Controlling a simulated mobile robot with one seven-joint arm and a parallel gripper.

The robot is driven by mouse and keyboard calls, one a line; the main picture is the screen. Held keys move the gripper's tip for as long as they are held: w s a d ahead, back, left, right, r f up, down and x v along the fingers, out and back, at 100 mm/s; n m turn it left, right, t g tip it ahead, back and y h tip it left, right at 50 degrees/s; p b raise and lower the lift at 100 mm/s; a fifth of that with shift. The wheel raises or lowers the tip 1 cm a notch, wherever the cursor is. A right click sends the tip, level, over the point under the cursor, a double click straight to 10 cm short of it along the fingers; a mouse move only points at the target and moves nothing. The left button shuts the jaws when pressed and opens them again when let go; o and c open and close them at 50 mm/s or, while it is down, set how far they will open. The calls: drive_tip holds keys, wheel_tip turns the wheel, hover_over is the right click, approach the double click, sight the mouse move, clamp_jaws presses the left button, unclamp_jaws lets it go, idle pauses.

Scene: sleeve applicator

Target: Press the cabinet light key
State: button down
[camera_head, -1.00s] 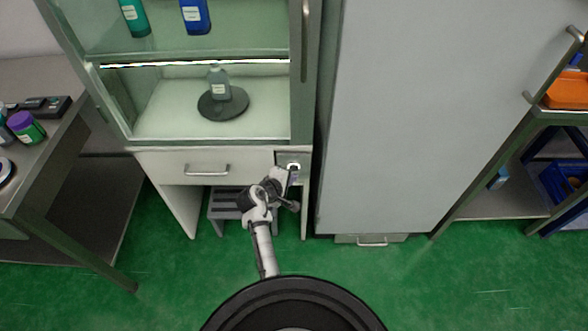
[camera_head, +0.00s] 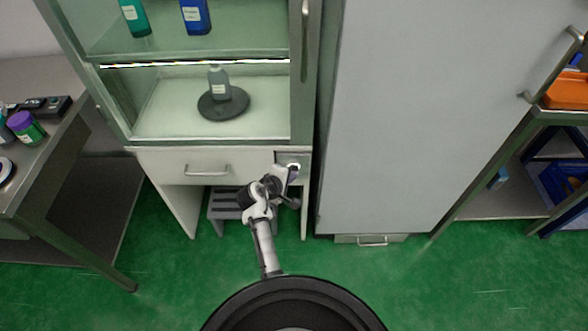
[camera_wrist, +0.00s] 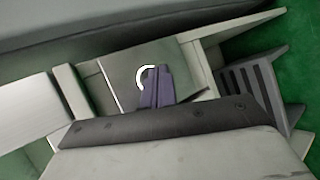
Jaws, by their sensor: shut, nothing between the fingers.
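The cabinet light key shows as a small bright white ring on a grey panel (camera_head: 284,158) at the right of the cabinet's drawer front. In the wrist view the lit ring of the key (camera_wrist: 146,75) shows partly behind my fingers. My gripper (camera_head: 293,172) is in front of this panel, its fingers shut with nothing between them. In the wrist view the shut fingertips of my gripper (camera_wrist: 158,72) overlap the ring's right and lower part. I cannot tell whether they touch the key. The cabinet's lower compartment (camera_head: 160,118) is lit by a bright strip along its top.
A grey bottle (camera_head: 219,84) stands on a dark round disc (camera_head: 236,106) in the lit compartment. The drawer (camera_head: 165,168) is shut beside the panel. A grey step stool (camera_head: 222,212) is underneath. A tall grey cabinet door (camera_head: 420,110) stands to the right.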

drive_tip(key=shift+w, duration=0.45)
idle(0.4)
drive_tip(key=shift+s, duration=0.15)
drive_tip(key=shift+s+p, duration=0.5)
drive_tip(key=shift+s, duration=0.3)
drive_tip(key=s+p, duration=0.3)
drive_tip(key=s, duration=0.3)
idle(0.5)
